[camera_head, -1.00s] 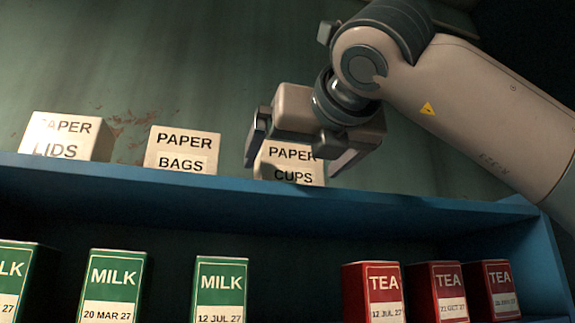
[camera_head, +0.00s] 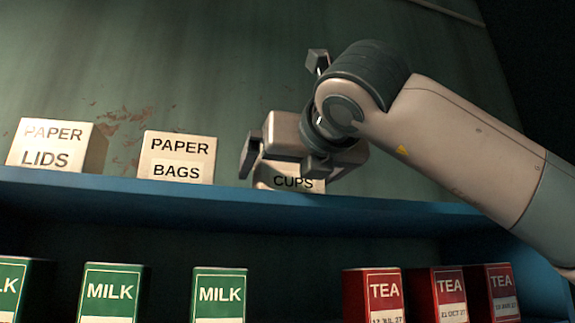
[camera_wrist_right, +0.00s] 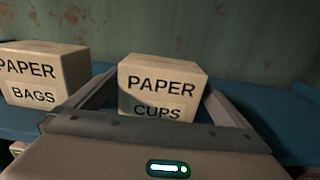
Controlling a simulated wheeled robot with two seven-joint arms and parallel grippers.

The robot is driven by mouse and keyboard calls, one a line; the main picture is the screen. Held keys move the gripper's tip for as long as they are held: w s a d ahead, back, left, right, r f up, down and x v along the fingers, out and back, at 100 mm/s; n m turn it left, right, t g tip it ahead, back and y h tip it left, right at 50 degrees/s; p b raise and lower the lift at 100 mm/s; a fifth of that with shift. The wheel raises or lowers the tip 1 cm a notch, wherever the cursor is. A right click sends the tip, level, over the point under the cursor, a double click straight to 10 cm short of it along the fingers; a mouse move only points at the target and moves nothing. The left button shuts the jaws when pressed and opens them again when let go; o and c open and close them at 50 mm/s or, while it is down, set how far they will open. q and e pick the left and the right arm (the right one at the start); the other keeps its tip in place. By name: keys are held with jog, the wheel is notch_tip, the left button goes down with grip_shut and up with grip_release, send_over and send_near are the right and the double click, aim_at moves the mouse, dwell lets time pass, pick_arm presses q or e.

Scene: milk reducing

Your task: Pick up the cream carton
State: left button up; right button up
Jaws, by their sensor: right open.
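No carton labelled cream shows in either view. My right gripper (camera_head: 284,170) is open in front of the PAPER CUPS box (camera_head: 296,184) on the upper shelf and hides much of it in the head view. In the right wrist view that box (camera_wrist_right: 160,88) appears between the two open fingers (camera_wrist_right: 160,105); I cannot tell how far it reaches between them. Nothing is gripped. My left gripper is not in view.
A PAPER BAGS box (camera_head: 177,158) and a PAPER LIDS box (camera_head: 52,146) stand to the left on the blue shelf (camera_head: 120,190). Below are green MILK cartons (camera_head: 219,294) and red TEA cartons (camera_head: 384,290). The upper shelf's right part looks clear.

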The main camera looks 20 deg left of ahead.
jog(key=shift+w+a, duration=0.25)
jog(key=shift+w, duration=0.15)
jog(key=shift+s, duration=0.1)
jog(key=c, duration=1.2)
jog(key=shift+r+b, duration=0.3)
jog(key=shift+r, duration=0.4)
jog(key=r, duration=0.1)
jog(key=r+b, duration=0.1)
jog(key=r, duration=0.1)
jog(key=shift+s+d, duration=0.15)
jog(key=shift+s, duration=0.1)
jog(key=s+d+r+b, duration=0.1)
jog(key=s+r, duration=0.1)
jog(key=s, duration=0.1)
jog(key=s+d+r+b, duration=0.1)
jog(key=s+r, duration=0.1)
jog(key=s, duration=0.2)
jog(key=s+d+r+b, duration=0.1)
jog(key=s+d+r, duration=0.1)
jog(key=s, duration=0.1)
jog(key=shift+s+r, duration=0.25)
jog(key=shift+r, duration=0.1)
jog(key=shift+a, duration=0.1)
